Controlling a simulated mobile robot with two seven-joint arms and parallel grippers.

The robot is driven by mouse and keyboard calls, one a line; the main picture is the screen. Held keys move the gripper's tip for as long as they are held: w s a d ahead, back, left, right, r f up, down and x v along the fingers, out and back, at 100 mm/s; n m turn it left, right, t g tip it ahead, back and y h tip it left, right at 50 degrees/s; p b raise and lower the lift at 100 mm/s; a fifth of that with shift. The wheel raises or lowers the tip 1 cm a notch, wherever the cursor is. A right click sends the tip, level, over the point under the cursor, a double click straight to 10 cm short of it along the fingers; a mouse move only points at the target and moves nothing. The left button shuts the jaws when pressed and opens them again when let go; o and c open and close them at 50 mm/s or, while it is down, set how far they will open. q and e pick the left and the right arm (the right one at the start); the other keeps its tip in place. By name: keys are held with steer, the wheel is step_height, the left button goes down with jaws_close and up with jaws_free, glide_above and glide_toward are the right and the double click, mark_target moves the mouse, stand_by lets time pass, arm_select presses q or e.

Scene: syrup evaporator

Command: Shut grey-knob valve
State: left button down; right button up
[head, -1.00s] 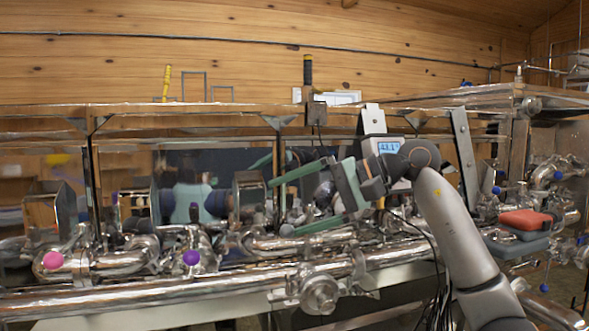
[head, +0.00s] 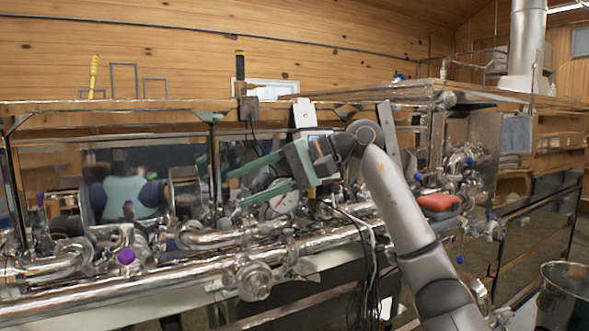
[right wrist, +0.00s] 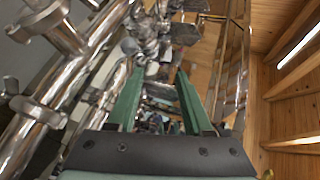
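A small grey knob (head: 225,223) shows on the shiny pipework in the head view, just below and left of the right gripper's lower finger; it looks like the grey-knob valve, but its handle is too small to read. My right gripper (head: 236,189) has two green fingers spread apart, pointing left over the pipes with nothing between them. In the right wrist view the open fingers (right wrist: 159,72) reach toward cluttered metal pipes, and I cannot pick out the grey knob there. My left gripper is not in view.
A purple knob (head: 126,257) sits on the pipework to the left. A red-orange block (head: 439,202) and blue knobs are at the right. A round gauge (head: 280,203) is behind my gripper. A metal bucket (head: 568,290) stands at lower right.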

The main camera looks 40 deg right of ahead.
steer(key=s+d+p, duration=0.1)
steer(key=d+p, duration=0.3)
steer(key=d, duration=0.6)
steer(key=shift+d+r, duration=0.2)
steer(key=shift+r, duration=0.1)
stand_by(0.4)
steer(key=shift+p, duration=0.35)
